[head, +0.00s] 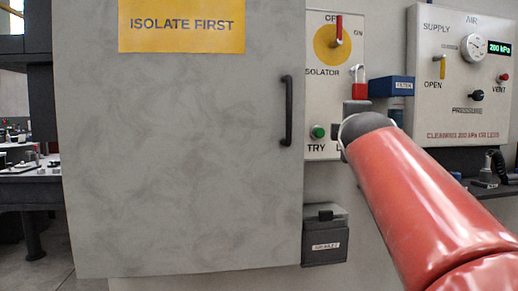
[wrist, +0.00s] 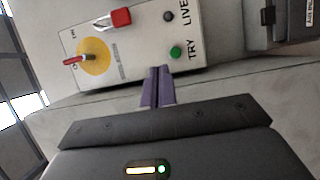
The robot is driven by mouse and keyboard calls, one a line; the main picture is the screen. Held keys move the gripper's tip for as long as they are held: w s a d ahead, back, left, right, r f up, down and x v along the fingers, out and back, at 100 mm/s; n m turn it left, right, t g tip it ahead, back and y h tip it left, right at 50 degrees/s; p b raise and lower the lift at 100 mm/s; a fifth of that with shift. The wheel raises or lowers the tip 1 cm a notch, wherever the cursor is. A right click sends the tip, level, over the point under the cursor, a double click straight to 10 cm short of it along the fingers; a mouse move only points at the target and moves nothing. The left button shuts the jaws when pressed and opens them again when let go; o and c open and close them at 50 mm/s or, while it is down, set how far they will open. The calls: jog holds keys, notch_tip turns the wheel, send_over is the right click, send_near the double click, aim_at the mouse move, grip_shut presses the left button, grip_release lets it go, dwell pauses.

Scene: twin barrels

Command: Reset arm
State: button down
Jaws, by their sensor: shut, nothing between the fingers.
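My gripper (wrist: 157,88) shows in the wrist view as two purple fingers pressed together, with nothing between them. A red padlock (head: 360,91) shows at the panel's right side.
A large grey cabinet door (head: 180,160) with a dark handle (head: 287,110) fills the left. A blue box (head: 391,86) and the AIR panel (head: 460,110) are right of my arm's end. A dark lidded box (head: 325,235) hangs below the isolator panel.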

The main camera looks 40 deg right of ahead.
jog(key=w+a+f+m+y, duration=0.1)
jog(key=w+a+f+y, duration=0.15)
jog(key=a+f, duration=0.5)
jog(key=w+a+f+m+g+y, duration=0.1)
jog(key=a+f+m+y, duration=0.1)
jog(key=a+f+y, duration=0.4)
jog(key=w+a+f+m+y, duration=0.1)
jog(key=a+f, duration=0.8)
jog(key=s+a+f+m+g+y, duration=0.2)
jog(key=s+a+f, duration=0.2)
jog(key=a+f, duration=0.4)
jog(key=s+a+f+m+g+y, duration=0.1)
jog(key=s+a+f, duration=0.4)
jog(key=f, duration=0.5)
jog(key=a+g+y, duration=0.1)
jog(key=a+g, duration=0.1)
jog(key=shift+s+a+f+m, duration=0.15)
jog(key=shift+s+a+m, duration=0.1)
jog(key=shift+a+m, duration=0.15)
jog(key=shift+y, duration=0.25)
